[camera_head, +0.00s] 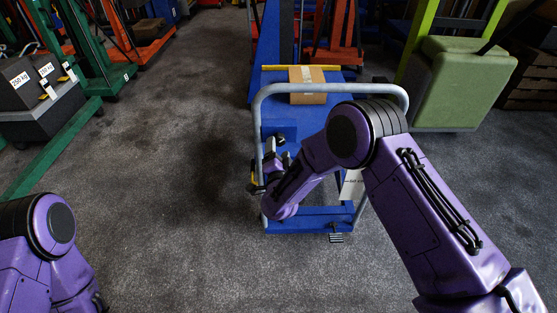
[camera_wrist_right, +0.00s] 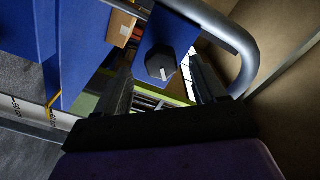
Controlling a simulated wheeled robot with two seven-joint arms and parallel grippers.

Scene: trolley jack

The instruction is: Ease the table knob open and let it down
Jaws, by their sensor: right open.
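The blue lift table (camera_head: 312,216) stands in the middle of the head view, with a grey tube handle (camera_head: 262,100) arching over its near end. In the right wrist view, a black faceted knob (camera_wrist_right: 158,66) with a pale pointer mark sits on a blue box (camera_wrist_right: 178,32) below the handle. My right gripper (camera_head: 272,166) is beside the near end of the table. In the right wrist view its two fingers are apart, with the knob showing between them and beyond; I cannot tell whether they touch it. My left arm is at the lower left, its gripper out of view.
A cardboard box (camera_head: 306,76) rests on the table top. Dark weight blocks (camera_head: 38,96) and a green frame (camera_head: 97,48) stand at the left. A green padded block (camera_head: 462,84) stands at the right. The grey carpet (camera_head: 165,170) left of the table is clear.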

